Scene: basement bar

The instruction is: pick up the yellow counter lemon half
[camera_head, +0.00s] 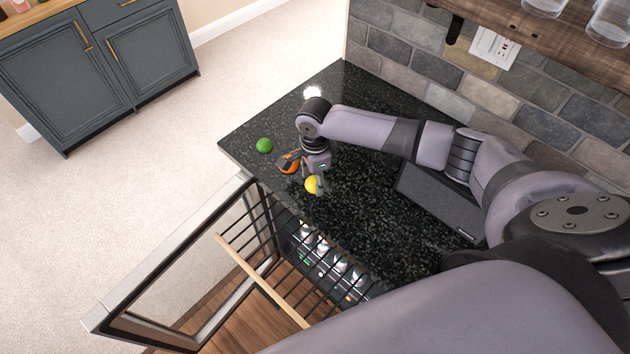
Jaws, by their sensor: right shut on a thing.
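The yellow lemon half (311,185) is on or just above the black speckled counter (370,215), near its front edge. My right gripper (314,183) comes down over it from above and is shut on it, with a finger at its side. The gripper hides part of the lemon half, and I cannot tell whether it still touches the counter. My left gripper is not in view.
An orange fruit (290,167) lies close beside the gripper, and a green lime (264,146) lies farther left. A dark flat slab (440,205) lies toward the wall. A glass door (190,265) stands open below the counter. Glasses (610,22) stand on a shelf.

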